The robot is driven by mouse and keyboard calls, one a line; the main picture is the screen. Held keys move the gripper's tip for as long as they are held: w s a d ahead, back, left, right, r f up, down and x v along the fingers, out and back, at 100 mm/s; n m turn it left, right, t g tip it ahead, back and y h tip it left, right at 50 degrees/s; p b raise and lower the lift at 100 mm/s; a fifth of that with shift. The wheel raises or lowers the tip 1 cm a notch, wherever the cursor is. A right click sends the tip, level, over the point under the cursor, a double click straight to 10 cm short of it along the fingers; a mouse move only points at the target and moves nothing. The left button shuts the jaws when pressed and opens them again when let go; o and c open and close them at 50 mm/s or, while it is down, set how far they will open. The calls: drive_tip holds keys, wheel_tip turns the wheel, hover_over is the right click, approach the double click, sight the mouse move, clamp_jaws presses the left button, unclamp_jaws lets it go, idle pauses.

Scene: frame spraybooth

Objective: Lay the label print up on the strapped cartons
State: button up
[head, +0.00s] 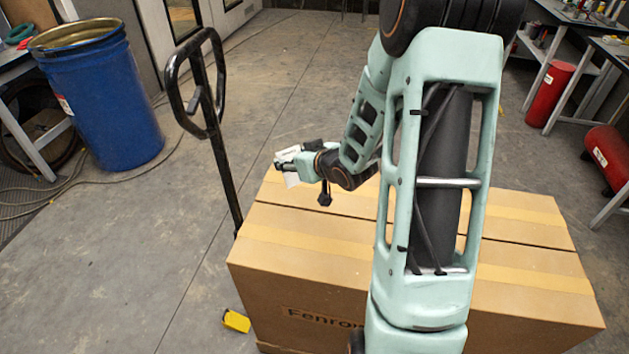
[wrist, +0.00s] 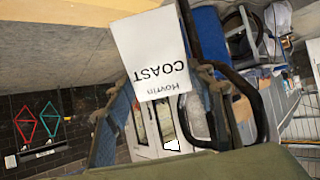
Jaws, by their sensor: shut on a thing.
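My gripper (head: 291,165) is shut on the label print (wrist: 152,52), a white sheet with dark lettering reading "Hovrin COAST", upside down in the wrist view. The sheet sticks out beyond the fingertips (wrist: 163,88). In the head view the print (head: 291,179) is a small pale patch at the gripper, partly hidden. The strapped cartons (head: 300,232) are large brown boxes side by side, with paler bands across their tops and "Fenrom" lettering on the front. My gripper is above their far left edge in the head view, apart from the tops. My arm hides the middle of the cartons.
A black pallet-truck handle (head: 220,140) rises beside the cartons' left side. A blue drum (head: 105,100) stands at the left. A yellow object (head: 236,321) lies on the floor by the front left corner. Benches and red cylinders (head: 549,94) stand at the right.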

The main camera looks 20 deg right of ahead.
drive_tip(key=g, duration=0.2)
hover_over(315, 213)
wheel_tip(315, 213, down, 5)
wheel_tip(315, 213, down, 8)
drive_tip(key=b, duration=0.8)
drive_tip(key=shift+s+f+b, duration=0.1)
drive_tip(key=shift+b, duration=0.25)
drive_tip(key=o, duration=0.8)
drive_tip(key=shift+o, duration=0.2)
drive_tip(key=v, duration=1.2)
drive_tip(key=shift+s, duration=0.2)
drive_tip(key=shift+w, duration=0.1)
